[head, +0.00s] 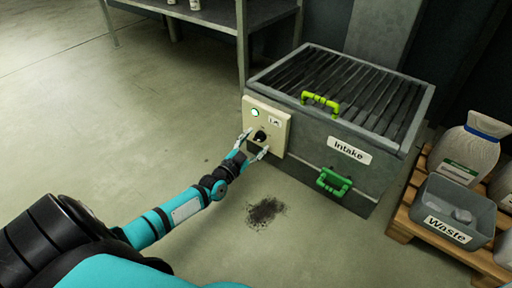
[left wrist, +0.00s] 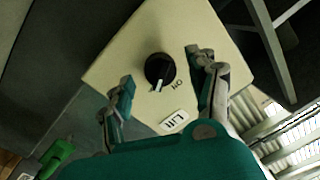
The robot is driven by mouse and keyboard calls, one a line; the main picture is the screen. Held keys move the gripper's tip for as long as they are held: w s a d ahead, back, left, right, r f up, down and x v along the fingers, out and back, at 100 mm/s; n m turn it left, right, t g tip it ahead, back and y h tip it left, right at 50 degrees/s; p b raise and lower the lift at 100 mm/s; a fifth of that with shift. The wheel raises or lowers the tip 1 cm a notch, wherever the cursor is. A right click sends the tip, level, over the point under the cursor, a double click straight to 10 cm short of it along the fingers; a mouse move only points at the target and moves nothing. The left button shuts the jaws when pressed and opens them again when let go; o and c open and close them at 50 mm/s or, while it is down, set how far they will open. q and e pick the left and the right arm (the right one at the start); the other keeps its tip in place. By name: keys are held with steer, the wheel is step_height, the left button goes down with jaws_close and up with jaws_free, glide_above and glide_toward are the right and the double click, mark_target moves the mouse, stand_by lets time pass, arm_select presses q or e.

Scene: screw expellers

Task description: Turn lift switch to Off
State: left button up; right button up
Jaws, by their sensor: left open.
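The lift switch is a black round knob (head: 260,136) on a cream panel (head: 280,138) on the left end of the grey intake box. The knob (left wrist: 160,69) also shows in the left wrist view, with a white pointer aimed down in the picture, near the letters "ON". A white "Lift" label (left wrist: 174,122) is on the panel below it. My left gripper (head: 256,145) is open in front of the panel, its two fingers on either side of the knob. In the wrist view a gap shows between the knob and each finger. My right gripper is not in view.
The intake box (head: 378,178) has a slatted top, a yellow-green handle (head: 320,102) and a green handle (head: 334,181). A pallet on the right bears a grey waste bin (head: 452,212) and a sack (head: 466,150). A metal table (head: 222,14) stands behind. The left floor is clear.

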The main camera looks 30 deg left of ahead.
arm_select(q)
steer(key=shift+w, duration=0.5)
steer(key=c, duration=1.1)
steer(key=shift+c, duration=0.2)
